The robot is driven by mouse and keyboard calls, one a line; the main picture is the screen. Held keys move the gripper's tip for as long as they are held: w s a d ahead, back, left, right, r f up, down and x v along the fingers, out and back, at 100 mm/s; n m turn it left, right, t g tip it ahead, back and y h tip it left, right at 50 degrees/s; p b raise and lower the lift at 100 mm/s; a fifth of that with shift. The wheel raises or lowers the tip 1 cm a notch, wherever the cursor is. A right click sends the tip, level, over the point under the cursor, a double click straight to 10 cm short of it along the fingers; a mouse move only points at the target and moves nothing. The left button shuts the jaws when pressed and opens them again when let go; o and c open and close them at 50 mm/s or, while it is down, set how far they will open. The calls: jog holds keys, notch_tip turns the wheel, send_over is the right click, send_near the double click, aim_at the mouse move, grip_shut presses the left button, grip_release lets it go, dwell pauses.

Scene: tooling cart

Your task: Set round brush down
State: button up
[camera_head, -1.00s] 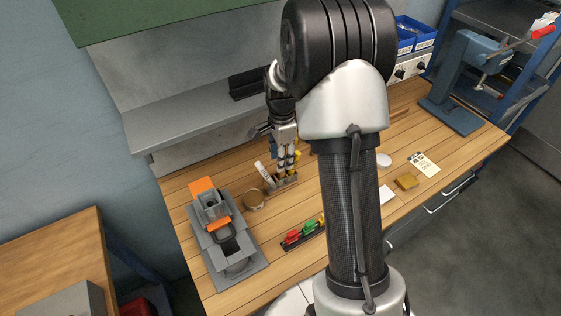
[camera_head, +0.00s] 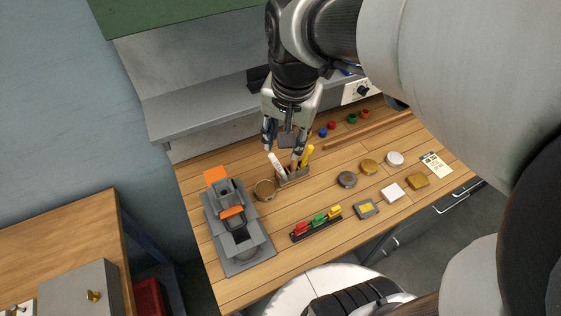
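My gripper (camera_head: 283,158) is above the small tool holder (camera_head: 294,179) at the back of the wooden bench. Its two fingers are spread apart, and nothing is clearly held between them. The holder carries a white upright tool (camera_head: 277,164), leaning left, and a yellow-handled tool (camera_head: 307,156) on the right. The right finger comes down close to the holder and hides part of it. I cannot tell for sure which piece is the round brush; it may be in the holder, behind the fingers.
A rack of coloured pieces (camera_head: 317,223) lies in front.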

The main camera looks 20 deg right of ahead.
jog(key=s+a+n+t, duration=0.1)
jog(key=s+a+n, duration=0.1)
jog(key=s+n, duration=0.2)
jog(key=s+a+n+t, duration=0.1)
jog(key=s+n, duration=0.3)
jog(key=s, duration=0.4)
jog(key=shift+s+a+r+n, duration=0.2)
jog(key=shift+s+a+n, duration=0.2)
jog(key=shift+a, duration=0.4)
jog(key=shift+w+f, duration=0.1)
notch_tip(320, 180, down, 4)
jog(key=b, duration=0.4)
jog(key=shift+f, duration=0.1)
